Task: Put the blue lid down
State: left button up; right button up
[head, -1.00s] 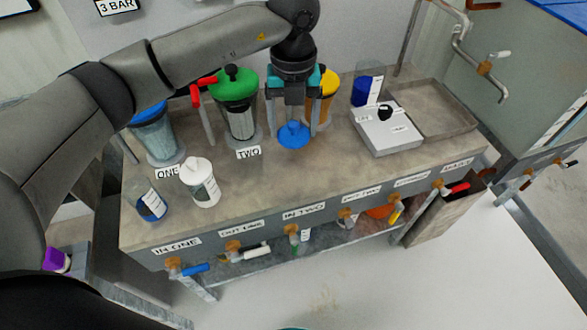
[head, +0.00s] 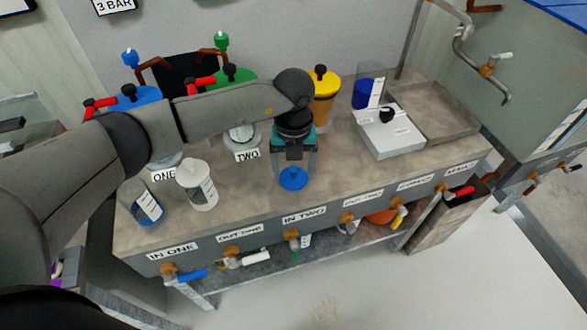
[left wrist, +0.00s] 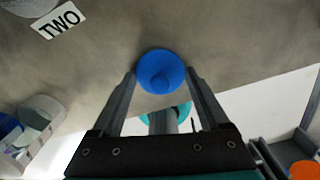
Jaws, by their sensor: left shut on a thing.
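The blue lid (head: 293,178) is a small round lid with a knob on top. My left gripper (head: 294,170) points down over the bench top, behind the IN TWO label, and is shut on the lid. In the left wrist view the lid (left wrist: 160,68) sits between the tips of my left gripper's fingers (left wrist: 160,82), over the bench near its front edge. I cannot tell whether the lid touches the bench (head: 340,190). My right gripper is not in view.
A white scale (head: 388,134) is to the right. The yellow canister (head: 324,95) stands behind. Bench top right of the gripper is clear.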

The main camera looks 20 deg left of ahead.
aim_at(294, 169)
pick_arm(q)
jog(key=shift+f, duration=0.1)
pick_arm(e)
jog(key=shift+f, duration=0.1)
pick_arm(q)
jog(key=o, duration=0.9)
jog(key=shift+o, duration=1.3)
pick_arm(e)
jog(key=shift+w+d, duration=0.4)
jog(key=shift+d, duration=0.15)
pick_arm(q)
jog(key=shift+r, duration=0.25)
notch_tip(294, 169, up, 12)
jog(key=p, duration=0.2)
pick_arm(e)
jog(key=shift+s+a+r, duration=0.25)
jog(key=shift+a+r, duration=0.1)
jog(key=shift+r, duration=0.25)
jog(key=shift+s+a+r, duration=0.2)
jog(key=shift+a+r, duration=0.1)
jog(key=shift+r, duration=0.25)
pick_arm(q)
jog(key=shift+f, duration=0.1)
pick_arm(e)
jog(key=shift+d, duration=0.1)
